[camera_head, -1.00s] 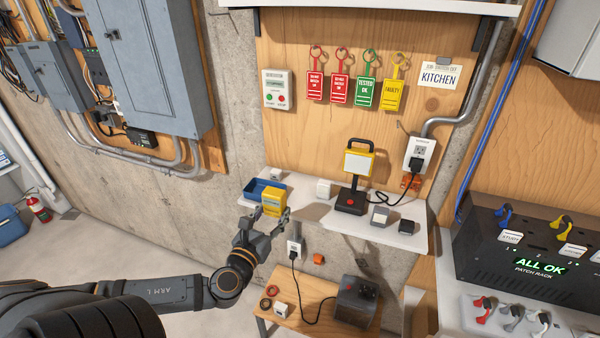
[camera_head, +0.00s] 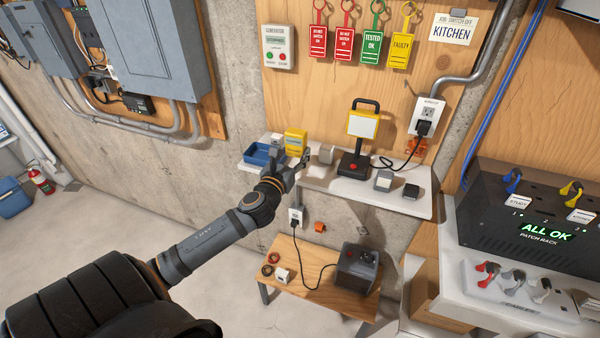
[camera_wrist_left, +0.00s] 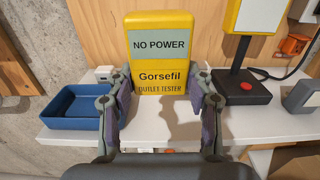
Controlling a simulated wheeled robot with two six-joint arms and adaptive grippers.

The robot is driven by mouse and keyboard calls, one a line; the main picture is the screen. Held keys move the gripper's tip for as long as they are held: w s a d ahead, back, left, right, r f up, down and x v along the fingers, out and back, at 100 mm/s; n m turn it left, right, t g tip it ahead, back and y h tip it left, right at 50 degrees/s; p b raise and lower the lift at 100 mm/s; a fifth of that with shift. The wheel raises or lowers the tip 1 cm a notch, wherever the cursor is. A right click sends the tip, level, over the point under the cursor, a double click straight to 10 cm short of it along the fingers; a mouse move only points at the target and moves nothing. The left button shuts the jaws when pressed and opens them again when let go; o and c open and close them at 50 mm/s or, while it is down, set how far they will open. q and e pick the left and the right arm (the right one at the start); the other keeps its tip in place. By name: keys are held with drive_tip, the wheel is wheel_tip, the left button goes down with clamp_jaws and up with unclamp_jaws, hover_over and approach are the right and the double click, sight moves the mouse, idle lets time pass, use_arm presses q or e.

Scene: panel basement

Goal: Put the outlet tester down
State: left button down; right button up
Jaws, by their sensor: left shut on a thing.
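The yellow outlet tester (camera_head: 296,141) is upright at the left part of the white wall shelf (camera_head: 410,205), right of the blue tray (camera_head: 257,160). My left gripper (camera_head: 290,154) is shut on it. In the left wrist view the tester (camera_wrist_left: 160,45) faces me and its screen reads "NO POWER". The fingers of the gripper (camera_wrist_left: 161,82) are at its lower sides. A shadow lies on the shelf (camera_wrist_left: 165,134) in front of it. I cannot tell whether its base touches the shelf. My right gripper is not in view.
A work lamp (camera_head: 358,145) stands right of the tester, with small boxes (camera_head: 384,180) beyond it. A small white box (camera_head: 326,154) is between tester and lamp. Below is a wooden bench (camera_head: 305,283) with a dark device (camera_head: 357,265). Tags hang on the board above.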

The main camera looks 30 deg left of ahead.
sight(300, 172)
use_arm(q)
drive_tip(key=w+f, duration=0.3)
drive_tip(key=shift+a+f, duration=0.15)
drive_tip(key=shift+f, duration=0.15)
drive_tip(key=shift+w+f, duration=0.15)
drive_tip(key=shift+f, duration=1.5)
drive_tip(key=shift+b, duration=0.3)
drive_tip(key=shift+f+b, duration=0.4)
drive_tip(key=shift+f, duration=0.15)
drive_tip(key=c, duration=0.6)
unclamp_jaws()
drive_tip(key=shift+o, duration=0.2)
